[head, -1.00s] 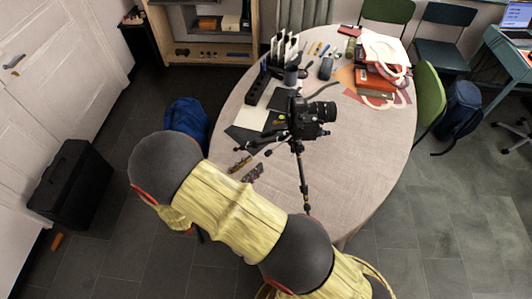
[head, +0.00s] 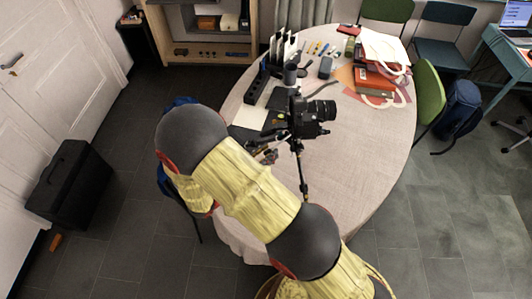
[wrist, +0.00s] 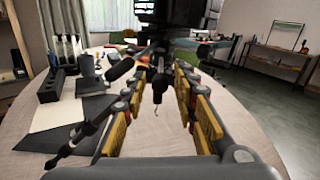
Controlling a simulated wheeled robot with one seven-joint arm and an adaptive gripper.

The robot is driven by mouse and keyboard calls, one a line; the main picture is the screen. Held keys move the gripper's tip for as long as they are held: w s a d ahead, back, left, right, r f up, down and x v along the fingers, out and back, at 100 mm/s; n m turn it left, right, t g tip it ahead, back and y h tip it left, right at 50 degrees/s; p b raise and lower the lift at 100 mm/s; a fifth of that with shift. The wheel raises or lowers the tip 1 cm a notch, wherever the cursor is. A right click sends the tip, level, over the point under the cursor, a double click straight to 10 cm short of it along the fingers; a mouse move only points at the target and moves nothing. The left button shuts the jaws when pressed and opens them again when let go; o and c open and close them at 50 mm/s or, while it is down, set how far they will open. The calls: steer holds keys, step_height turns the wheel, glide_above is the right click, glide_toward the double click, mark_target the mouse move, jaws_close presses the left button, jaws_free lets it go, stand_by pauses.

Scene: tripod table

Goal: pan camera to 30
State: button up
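The black camera (head: 312,116) sits on a tripod on the round table, its lens toward the right. In the wrist view the camera's dark underside (wrist: 170,14) fills the top middle, with the tripod head (wrist: 158,48) below it. A dark handle with a thick grip (wrist: 120,69) sticks out to the left, and a thin rod (wrist: 75,142) runs low on the left. My gripper (wrist: 166,105) is open, its yellow-padded fingers apart below the tripod head. Nothing is clearly held between them. In the head view my gripper is mostly hidden behind my arm.
The round table (head: 360,150) is bare at the right and front. A black block with holes (head: 257,85), papers and small tools lie behind and left of the tripod. Red boxes (head: 372,78) lie at the back right. A green chair (head: 428,100) stands at the table's right.

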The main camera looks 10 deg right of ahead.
steer(key=c, duration=0.6)
jaws_close()
